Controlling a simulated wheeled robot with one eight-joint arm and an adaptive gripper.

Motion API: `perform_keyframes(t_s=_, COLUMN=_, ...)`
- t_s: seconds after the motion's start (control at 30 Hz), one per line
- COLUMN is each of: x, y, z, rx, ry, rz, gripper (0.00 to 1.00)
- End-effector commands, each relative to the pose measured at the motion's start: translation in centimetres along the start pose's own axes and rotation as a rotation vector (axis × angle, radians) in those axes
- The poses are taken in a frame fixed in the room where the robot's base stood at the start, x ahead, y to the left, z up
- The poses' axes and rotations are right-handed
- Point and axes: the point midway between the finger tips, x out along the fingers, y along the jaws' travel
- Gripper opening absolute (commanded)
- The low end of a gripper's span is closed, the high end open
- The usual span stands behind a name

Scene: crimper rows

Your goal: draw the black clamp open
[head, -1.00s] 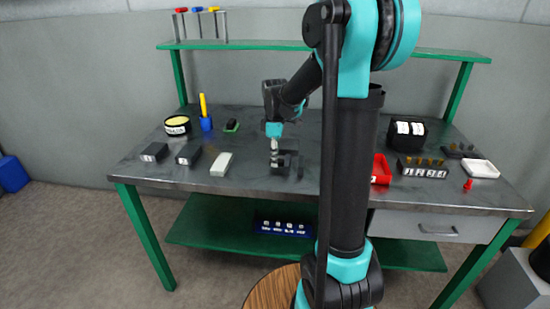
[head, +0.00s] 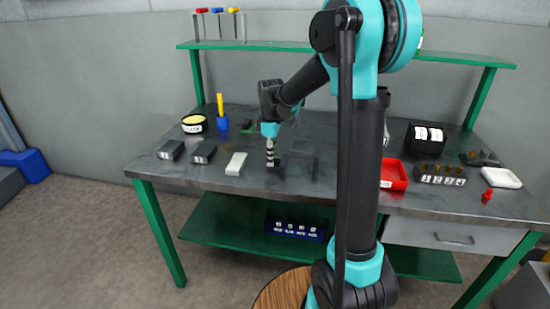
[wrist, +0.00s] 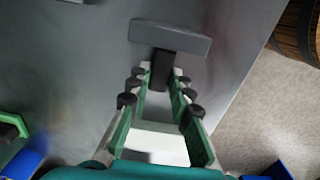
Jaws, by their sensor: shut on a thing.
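The black clamp shows in the head view as a dark near part (head: 277,170) under my gripper and a thin upright part (head: 315,168) to its right, with a gap between them. My gripper (head: 269,156) points down at the left part. In the wrist view, my gripper's fingers (wrist: 160,85) are shut on the dark stem (wrist: 162,68) of a T-shaped piece with a grey bar (wrist: 170,38) across its end. The exact contact is partly hidden by the finger pads.
A white block (head: 236,164) and two dark blocks (head: 203,153) lie to the left. A red tray (head: 394,175) sits right, partly behind my arm. A blue holder (head: 222,124) and a round tin (head: 194,124) stand behind left.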

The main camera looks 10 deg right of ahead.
Motion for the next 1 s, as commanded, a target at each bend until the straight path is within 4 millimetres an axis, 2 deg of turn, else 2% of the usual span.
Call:
perform_keyframes(t_s=0.03, x=0.0, y=0.0, z=-0.2, rx=-0.001, ry=0.004, rz=0.001, gripper=0.0)
perform_keyframes(t_s=0.07, x=0.0, y=0.0, z=-0.2, rx=-0.001, ry=0.004, rz=0.001, gripper=0.23)
perform_keyframes(t_s=0.2, x=0.0, y=0.0, z=-0.1, rx=-0.001, ry=0.003, rz=0.0, gripper=0.4)
perform_keyframes(t_s=0.23, x=0.0, y=0.0, z=-0.1, rx=-0.001, ry=0.003, rz=0.0, gripper=0.41)
perform_keyframes(t_s=0.5, x=-0.1, y=0.0, z=0.0, rx=0.0, ry=0.001, rz=0.0, gripper=0.41)
perform_keyframes(t_s=0.63, x=-0.9, y=0.0, z=0.0, rx=0.0, ry=0.001, rz=0.0, gripper=0.41)
perform_keyframes(t_s=0.77, x=-2.9, y=0.0, z=0.0, rx=0.0, ry=0.001, rz=0.0, gripper=0.41)
perform_keyframes(t_s=1.0, x=-7.7, y=0.0, z=0.0, rx=-0.001, ry=0.001, rz=0.0, gripper=0.41)
